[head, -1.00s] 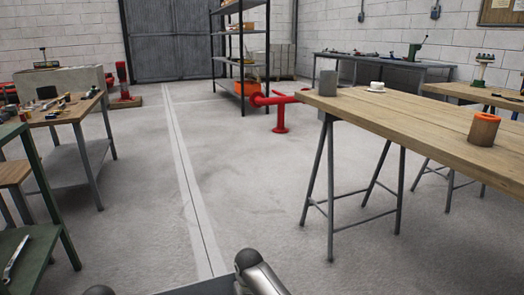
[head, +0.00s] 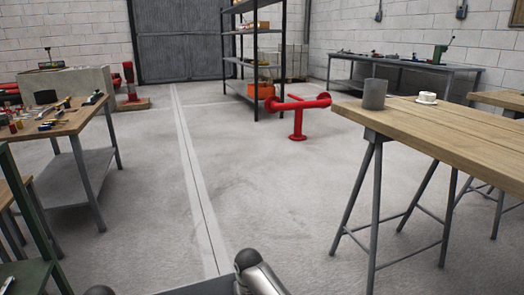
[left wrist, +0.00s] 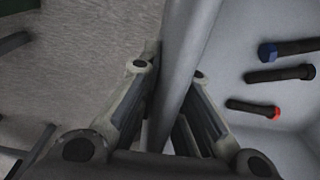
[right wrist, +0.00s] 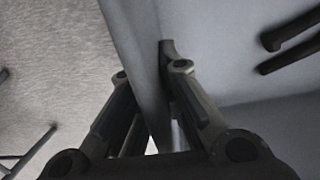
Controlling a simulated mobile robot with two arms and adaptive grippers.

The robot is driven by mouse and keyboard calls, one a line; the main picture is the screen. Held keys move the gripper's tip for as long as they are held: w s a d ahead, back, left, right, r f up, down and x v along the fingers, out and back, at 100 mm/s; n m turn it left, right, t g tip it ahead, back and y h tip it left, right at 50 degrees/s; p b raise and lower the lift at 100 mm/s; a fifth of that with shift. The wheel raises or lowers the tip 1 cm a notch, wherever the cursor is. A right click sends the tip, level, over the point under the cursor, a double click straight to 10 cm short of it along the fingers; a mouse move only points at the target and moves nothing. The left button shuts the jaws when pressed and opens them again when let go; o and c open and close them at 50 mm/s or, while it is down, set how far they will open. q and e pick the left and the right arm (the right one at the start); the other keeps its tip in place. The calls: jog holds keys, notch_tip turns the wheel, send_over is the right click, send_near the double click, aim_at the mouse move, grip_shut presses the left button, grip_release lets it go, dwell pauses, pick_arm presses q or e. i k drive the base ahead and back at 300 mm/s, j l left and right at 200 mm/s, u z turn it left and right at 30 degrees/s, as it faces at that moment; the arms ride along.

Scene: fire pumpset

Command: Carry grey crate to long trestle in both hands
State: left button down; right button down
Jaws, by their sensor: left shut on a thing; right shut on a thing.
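The grey crate (head: 190,289) shows only as a strip of rim at the bottom of the head view. In the left wrist view my left gripper (left wrist: 168,70) is shut on the crate's wall (left wrist: 190,40). Several dark bolts (left wrist: 280,74), one blue-tipped and one red-tipped, lie inside. In the right wrist view my right gripper (right wrist: 152,74) is shut on another part of the crate's wall (right wrist: 132,30), with dark rods (right wrist: 290,50) inside. The long trestle (head: 460,128), a wooden top on grey legs, stands ahead to the right, apart from the crate.
A grey cylinder (head: 374,94) and a white cup (head: 427,97) stand on the trestle's far end. A red pipe stand (head: 298,120) is on the floor beyond. A tool-strewn bench (head: 50,122) stands left. The floor (head: 270,200) between is clear.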

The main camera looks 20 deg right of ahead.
aim_at(471, 133)
jog(key=i+j+z, duration=0.25)
jog(key=i, duration=0.6)
jog(key=i+j+z, duration=0.1)
jog(key=z, duration=0.35)
jog(key=i+j+z, duration=0.2)
jog(key=z, duration=0.3)
jog(key=i+j+z, duration=0.1)
jog(key=z, duration=0.35)
jog(key=j+z, duration=0.3)
jog(key=z, duration=0.15)
jog(key=j+z, duration=0.45)
jog(key=k+j+z, duration=0.1)
jog(key=j+z, duration=0.15)
jog(key=z, duration=0.25)
